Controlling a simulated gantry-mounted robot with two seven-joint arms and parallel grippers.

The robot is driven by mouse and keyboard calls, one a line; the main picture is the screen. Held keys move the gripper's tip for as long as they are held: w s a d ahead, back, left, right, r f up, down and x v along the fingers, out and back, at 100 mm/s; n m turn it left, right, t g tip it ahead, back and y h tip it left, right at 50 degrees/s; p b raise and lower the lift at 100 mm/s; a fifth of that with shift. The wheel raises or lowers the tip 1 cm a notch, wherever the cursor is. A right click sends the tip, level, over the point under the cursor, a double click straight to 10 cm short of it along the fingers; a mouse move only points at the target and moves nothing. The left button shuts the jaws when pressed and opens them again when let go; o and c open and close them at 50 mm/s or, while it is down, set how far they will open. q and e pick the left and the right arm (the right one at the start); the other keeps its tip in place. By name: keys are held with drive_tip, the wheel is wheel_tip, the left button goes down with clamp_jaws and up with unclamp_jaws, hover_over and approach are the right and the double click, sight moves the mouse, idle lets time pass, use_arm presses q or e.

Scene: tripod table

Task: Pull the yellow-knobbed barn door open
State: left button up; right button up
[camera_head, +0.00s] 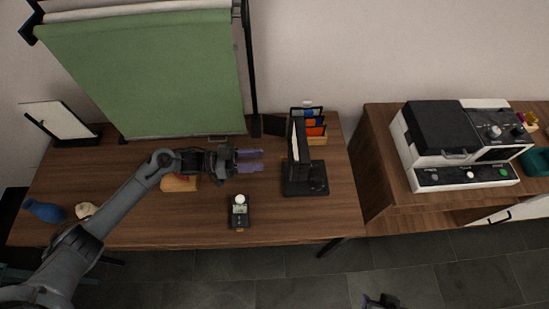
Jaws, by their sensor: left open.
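A black lamp-like unit (302,186) stands on the wooden table, right of the middle. It has a tall dark upright panel (299,140) that I see nearly edge-on, with a pale strip along it. The panel may be the barn door; a small yellowish spot low on its left side may be the knob, too small to be sure. My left gripper (250,161) is open and empty, its purple fingertips pointing right, a short gap left of the unit. A dark part of my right gripper (381,301) shows at the bottom edge; its fingers are not clear.
A light meter (239,211) lies in front of my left gripper. A wooden holder with colored cards (315,133) stands behind the unit. A green backdrop (147,75) hangs at the back. An orange-tan block (179,183) lies under my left arm. A white-and-black machine (455,145) sits at right.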

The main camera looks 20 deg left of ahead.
use_arm(q)
drive_tip(key=x, duration=0.6)
drive_tip(key=shift+d, duration=0.1)
clamp_jaws()
idle(0.3)
